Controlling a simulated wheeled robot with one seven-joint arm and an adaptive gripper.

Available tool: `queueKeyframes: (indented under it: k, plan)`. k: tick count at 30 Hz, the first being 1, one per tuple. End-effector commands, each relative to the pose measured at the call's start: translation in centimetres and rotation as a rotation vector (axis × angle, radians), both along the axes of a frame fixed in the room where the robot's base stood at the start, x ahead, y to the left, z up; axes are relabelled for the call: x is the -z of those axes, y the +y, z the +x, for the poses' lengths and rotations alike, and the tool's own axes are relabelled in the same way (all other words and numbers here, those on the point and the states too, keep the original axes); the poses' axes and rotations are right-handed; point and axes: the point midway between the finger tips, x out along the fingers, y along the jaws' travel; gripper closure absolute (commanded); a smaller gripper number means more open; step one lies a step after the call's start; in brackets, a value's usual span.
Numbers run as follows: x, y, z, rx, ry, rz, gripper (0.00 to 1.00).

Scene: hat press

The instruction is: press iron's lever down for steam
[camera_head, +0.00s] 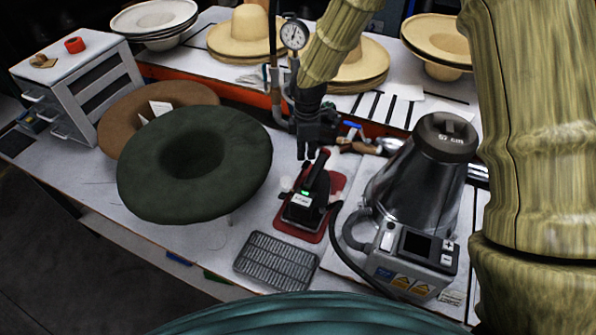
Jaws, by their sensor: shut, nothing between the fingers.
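The iron (303,208) is black with a small green light and a pale label. It sits on a red pad (283,224) in the middle of the table. Its dark handle and lever (319,165) rise at its far end. My gripper (305,156) is black and points down just behind and above the handle. It is shut with nothing held. I cannot tell whether the fingertips touch the lever, and the lever's own shape is hard to make out.
A metal steamer (415,185) with a control box and hose stands right of the iron. A dark green hat (240,165) lies to the left. A metal grate (277,262) lies in front. A gauge (294,34) stands behind. A grey drawer cabinet (82,85) is at far left.

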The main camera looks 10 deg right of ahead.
Motion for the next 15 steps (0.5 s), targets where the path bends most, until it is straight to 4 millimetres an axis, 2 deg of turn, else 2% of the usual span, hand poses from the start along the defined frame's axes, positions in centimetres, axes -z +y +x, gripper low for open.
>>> queueKeyframes:
  k: [15]
  plan:
    - [-3.4,0.0,0.0,0.0,-0.001,0.0,1.0]
